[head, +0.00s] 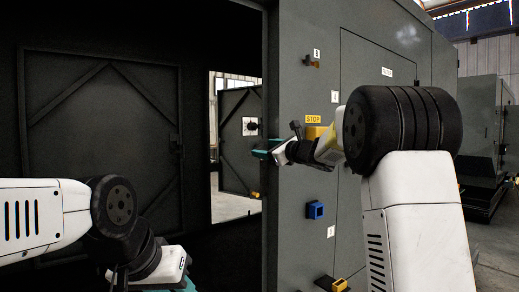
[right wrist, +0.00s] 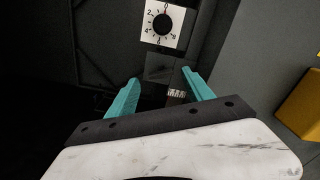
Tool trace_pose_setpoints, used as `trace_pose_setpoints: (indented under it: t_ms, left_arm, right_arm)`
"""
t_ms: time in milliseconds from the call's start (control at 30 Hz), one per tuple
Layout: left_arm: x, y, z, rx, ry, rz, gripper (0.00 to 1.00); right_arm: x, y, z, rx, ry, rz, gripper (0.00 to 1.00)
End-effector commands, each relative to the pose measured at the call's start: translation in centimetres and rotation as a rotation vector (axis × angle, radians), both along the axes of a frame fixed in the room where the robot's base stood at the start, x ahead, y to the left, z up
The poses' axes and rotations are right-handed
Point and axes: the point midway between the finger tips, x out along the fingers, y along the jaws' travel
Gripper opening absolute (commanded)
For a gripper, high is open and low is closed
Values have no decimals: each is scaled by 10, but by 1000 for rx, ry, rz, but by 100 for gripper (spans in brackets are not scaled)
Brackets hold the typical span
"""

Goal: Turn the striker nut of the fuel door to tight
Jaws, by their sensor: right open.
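A white plate with a numbered dial and a black round knob or nut (right wrist: 163,24) shows at the top of the right wrist view. It also shows in the head view (head: 251,127), beyond the enclosure's near edge. I cannot tell for certain that this is the striker nut. My right gripper (right wrist: 155,92) is open, with its teal fingers apart and nothing held. Its tips (head: 263,152) point left at the panel edge in the head view, apart from the dial. My left gripper (head: 172,287) is low at the bottom left, its fingers mostly cut off by the frame.
The grey enclosure front (head: 292,215) carries a yellow STOP label (head: 313,119), a blue fitting (head: 315,210) and a yellow fitting (head: 339,285). A dark interior with a braced panel (head: 100,130) lies left. In the right wrist view, a small marked strip (right wrist: 177,94) shows between the fingers.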

Motion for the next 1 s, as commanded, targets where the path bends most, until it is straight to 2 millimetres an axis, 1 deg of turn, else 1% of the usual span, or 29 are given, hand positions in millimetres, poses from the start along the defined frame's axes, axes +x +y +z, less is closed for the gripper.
trace_pose_setpoints:
  t_ms: [33,100,200,333,533,567,600,667,800,867,1000]
  left_arm:
    - [0,0,0,0,0,0,36]
    - [0,0,0,0,0,0,36]
    - [0,0,0,0,0,0,36]
    - [0,0,0,0,0,0,36]
    - [0,0,0,0,0,0,36]
    - [0,0,0,0,0,0,36]
    - [0,0,0,0,0,0,36]
    - [0,0,0,0,0,0,36]
    - [0,0,0,0,0,0,36]
    - [0,0,0,0,0,0,36]
    - [0,0,0,0,0,0,36]
  right_arm:
    - [7,5,-1,-2,0,0,60]
    - [15,10,0,-2,0,-2,60]
    - [22,15,0,0,0,-2,60]
    - [26,18,0,0,1,-3,60]
    - [26,18,0,2,1,-2,60]
    - [26,18,0,2,1,-2,58]
    - [26,18,0,2,1,-2,50]
    - [26,18,0,2,1,-2,38]
    - [26,18,0,2,2,-2,11]
    - [26,18,0,2,2,-2,0]
    - [26,18,0,6,3,-2,0]
